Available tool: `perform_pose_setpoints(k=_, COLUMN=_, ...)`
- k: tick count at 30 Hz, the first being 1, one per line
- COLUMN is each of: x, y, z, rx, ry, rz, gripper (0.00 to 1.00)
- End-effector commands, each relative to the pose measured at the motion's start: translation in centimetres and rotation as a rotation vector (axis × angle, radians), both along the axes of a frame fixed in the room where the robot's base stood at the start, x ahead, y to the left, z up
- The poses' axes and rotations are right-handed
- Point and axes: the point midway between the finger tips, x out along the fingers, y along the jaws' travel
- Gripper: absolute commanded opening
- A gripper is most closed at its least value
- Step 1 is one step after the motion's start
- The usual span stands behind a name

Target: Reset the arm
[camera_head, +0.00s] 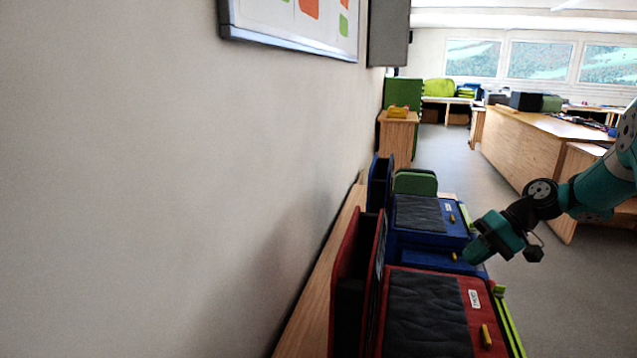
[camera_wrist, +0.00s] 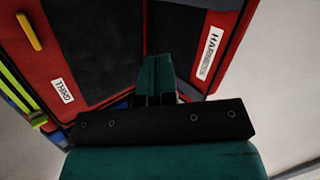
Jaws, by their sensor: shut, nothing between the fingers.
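My arm reaches in from the right edge of the head view. My gripper (camera_head: 472,257) hangs at its end, close to the right side of the blue case, and whether it touches cannot be told. In the wrist view my gripper (camera_wrist: 154,97) has its teal fingers together with nothing between them. The red case (camera_wrist: 100,45) lies beyond the fingers there, with its labelled panels showing.
The open red case (camera_head: 427,312) and open blue case (camera_head: 424,214) stand on a wooden bench (camera_head: 318,281) along the left wall. A green case (camera_head: 415,182) is behind them. A wooden counter (camera_head: 540,150) stands across the aisle. The grey floor (camera_head: 450,160) between is clear.

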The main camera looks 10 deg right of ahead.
Motion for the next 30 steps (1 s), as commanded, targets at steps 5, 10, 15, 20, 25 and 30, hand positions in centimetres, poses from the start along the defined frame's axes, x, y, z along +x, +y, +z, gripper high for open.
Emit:
perform_pose_setpoints(k=5, x=-2.4, y=13.2, z=6.9, rx=-0.132, ry=-0.034, rz=0.204, gripper=0.00)
perform_pose_setpoints(k=10, x=-9.7, y=23.0, z=10.7, rx=-0.247, ry=-0.093, rz=0.386, gripper=0.00)
perform_pose_setpoints(k=15, x=-18.9, y=28.2, z=12.0, rx=-0.344, ry=-0.171, rz=0.551, gripper=0.00)
perform_pose_setpoints(k=20, x=-24.9, y=29.4, z=11.7, rx=-0.399, ry=-0.227, rz=0.648, gripper=0.00)
perform_pose_setpoints(k=25, x=-27.2, y=29.6, z=11.3, rx=-0.421, ry=-0.250, rz=0.685, gripper=0.00)
perform_pose_setpoints(k=30, x=-27.3, y=29.5, z=11.2, rx=-0.422, ry=-0.250, rz=0.686, gripper=0.00)
